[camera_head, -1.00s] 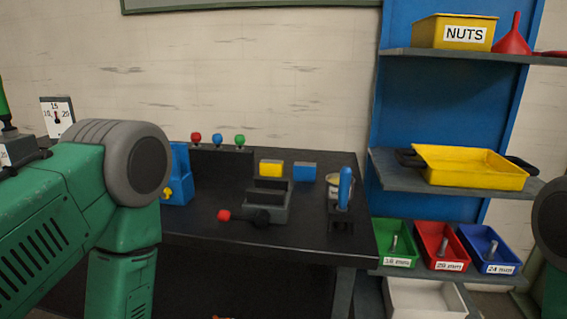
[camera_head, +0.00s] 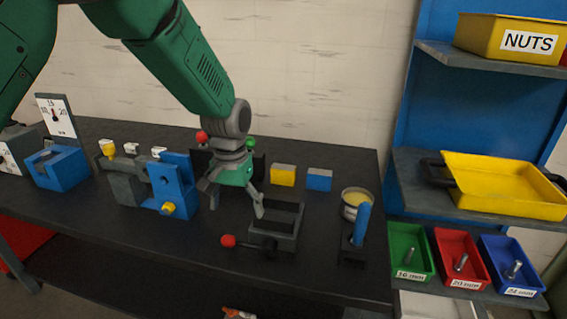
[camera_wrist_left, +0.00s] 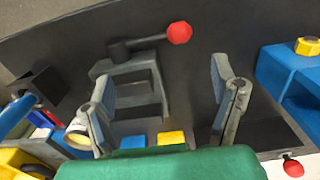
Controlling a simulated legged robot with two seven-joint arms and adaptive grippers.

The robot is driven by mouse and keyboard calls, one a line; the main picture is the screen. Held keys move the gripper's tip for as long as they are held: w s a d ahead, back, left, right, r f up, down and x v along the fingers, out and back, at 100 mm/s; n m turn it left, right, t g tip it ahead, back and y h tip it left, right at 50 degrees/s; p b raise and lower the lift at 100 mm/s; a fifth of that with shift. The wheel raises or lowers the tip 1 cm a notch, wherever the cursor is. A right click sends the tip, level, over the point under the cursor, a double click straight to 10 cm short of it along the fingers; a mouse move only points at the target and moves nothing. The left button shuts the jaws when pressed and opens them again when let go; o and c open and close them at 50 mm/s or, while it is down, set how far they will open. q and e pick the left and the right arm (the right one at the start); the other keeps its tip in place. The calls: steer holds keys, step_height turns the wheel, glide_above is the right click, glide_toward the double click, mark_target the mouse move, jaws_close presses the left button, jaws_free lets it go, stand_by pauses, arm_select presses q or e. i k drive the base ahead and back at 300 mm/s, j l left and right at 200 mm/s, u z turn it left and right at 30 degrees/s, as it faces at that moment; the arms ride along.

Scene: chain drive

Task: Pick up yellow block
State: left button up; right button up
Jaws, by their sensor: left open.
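The yellow block (camera_head: 283,176) sits on the black table, left of a blue block (camera_head: 319,180) and behind a grey open frame (camera_head: 290,222) with a red-knobbed lever. My left gripper (camera_head: 236,205) is open and empty, above the table, left of the yellow block and near the grey frame. In the left wrist view the yellow block (camera_wrist_left: 171,138) shows at the lower middle, partly cut off by my green gripper body, beside the blue block (camera_wrist_left: 133,141). The two fingers (camera_wrist_left: 165,110) are spread apart there. My right gripper is out of view.
A blue fixture with a yellow knob (camera_head: 168,208) stands left of my gripper. A blue-handled tool (camera_head: 360,225) and a cup (camera_head: 355,200) stand at the right. Shelves with a yellow tray (camera_head: 510,190) and labelled bins (camera_head: 411,252) are farther right.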

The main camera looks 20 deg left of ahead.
mark_target(282, 175)
steer(key=i, duration=1.05)
